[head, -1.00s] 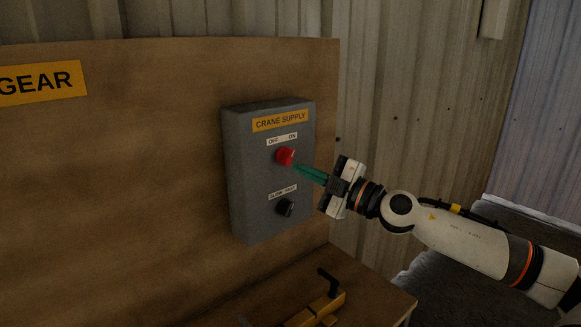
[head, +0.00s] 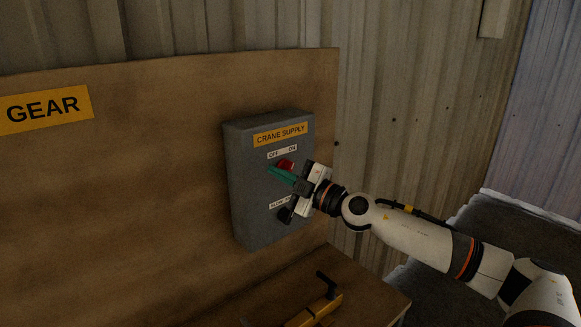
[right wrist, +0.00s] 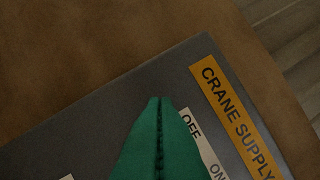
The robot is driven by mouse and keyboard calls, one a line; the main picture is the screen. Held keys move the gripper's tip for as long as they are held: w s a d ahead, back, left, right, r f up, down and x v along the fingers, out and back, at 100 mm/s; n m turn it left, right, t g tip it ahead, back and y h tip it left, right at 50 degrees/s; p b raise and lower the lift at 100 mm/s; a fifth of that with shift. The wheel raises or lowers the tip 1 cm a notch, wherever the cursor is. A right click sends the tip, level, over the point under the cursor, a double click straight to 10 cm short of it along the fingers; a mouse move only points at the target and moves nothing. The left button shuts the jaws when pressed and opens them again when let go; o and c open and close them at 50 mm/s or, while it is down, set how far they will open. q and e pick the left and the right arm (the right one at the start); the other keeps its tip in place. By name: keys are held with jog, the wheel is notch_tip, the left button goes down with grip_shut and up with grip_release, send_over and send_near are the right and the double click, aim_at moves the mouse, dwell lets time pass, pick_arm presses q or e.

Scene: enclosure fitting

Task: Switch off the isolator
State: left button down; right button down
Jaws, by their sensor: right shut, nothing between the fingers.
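The isolator is a red rotary knob (head: 285,165) on a grey box (head: 256,207) labelled CRANE SUPPLY, below an OFF/ON plate (head: 282,151). My right gripper (head: 272,170) is shut and empty, its green fingertips at the left of the red knob, on the OFF side. I cannot tell whether they touch the knob. In the right wrist view the closed green fingers (right wrist: 158,125) cover part of the box face and the OFF/ON plate (right wrist: 207,145); the knob is hidden there. The knob's exact pointing direction is unclear. My left gripper is not in view.
A black knob (head: 285,215) under a SLOW/FAST plate sits lower on the box, close to my right gripper. A yellow tool-like object with a black handle (head: 327,284) lies on the bench below. A GEAR label (head: 45,109) is on the wooden board at left.

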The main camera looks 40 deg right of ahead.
jog(key=shift+w+d+f+b, duration=0.1)
jog(key=shift+w+f+b, duration=0.2)
jog(key=shift+b, duration=0.15)
jog(key=shift+d+f+b, duration=0.4)
jog(key=shift+d, duration=0.25)
jog(key=shift+d+f, duration=0.35)
jog(key=shift+d, duration=0.55)
jog(key=shift+b, duration=0.3)
